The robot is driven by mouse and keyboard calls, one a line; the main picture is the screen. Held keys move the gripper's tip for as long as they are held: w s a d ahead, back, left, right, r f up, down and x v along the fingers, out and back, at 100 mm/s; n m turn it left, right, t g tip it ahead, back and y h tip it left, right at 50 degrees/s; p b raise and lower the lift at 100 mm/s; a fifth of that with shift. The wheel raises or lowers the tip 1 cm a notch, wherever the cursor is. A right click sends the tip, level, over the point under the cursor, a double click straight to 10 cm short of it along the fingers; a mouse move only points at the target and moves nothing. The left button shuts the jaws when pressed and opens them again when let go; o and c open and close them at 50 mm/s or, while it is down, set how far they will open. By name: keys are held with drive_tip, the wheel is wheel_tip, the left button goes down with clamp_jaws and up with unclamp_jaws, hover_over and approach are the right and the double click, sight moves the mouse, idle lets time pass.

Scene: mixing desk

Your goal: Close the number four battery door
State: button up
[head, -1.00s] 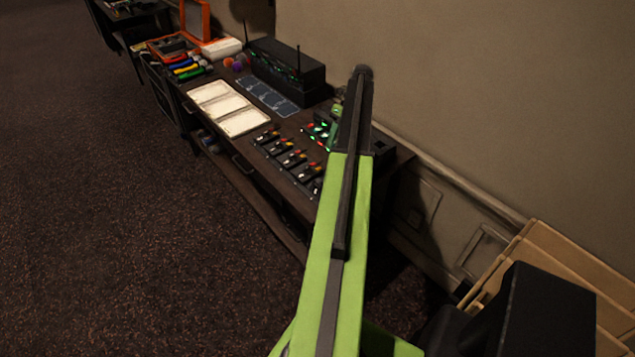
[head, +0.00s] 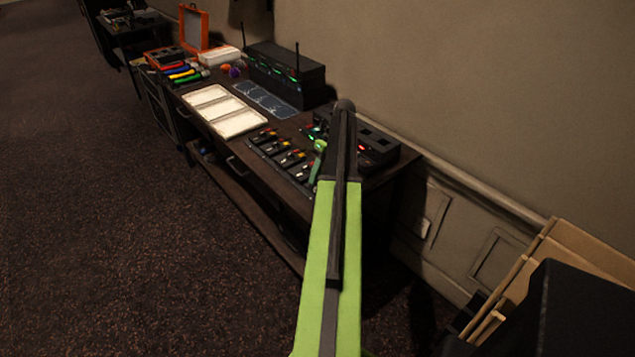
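Several small dark packs (head: 280,147) with red, orange and yellow bits on top lie in a slanting row near the desk's front edge. The battery doors are too small to make out, and I cannot tell which one is number four. My arm rises from the bottom of the picture over the desk's near end. A green part at my gripper (head: 319,153) shows just left of the dark arm link, beside the near end of the row. The fingers are hidden or too small to read. I cannot tell whether they touch a pack.
A dark desk (head: 235,168) stands along the wall. It bears white trays (head: 222,110), blue-grey mats (head: 265,101), a black receiver with antennas (head: 285,75) and a dark charger unit (head: 376,147). Cardboard sheets (head: 570,265) lean at the right. The carpet at left is clear.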

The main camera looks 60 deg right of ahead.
drive_tip(key=shift+c, duration=0.3)
clamp_jaws()
idle(1.1)
drive_tip(key=shift+o, duration=0.3)
unclamp_jaws()
drive_tip(key=shift+r, duration=0.1)
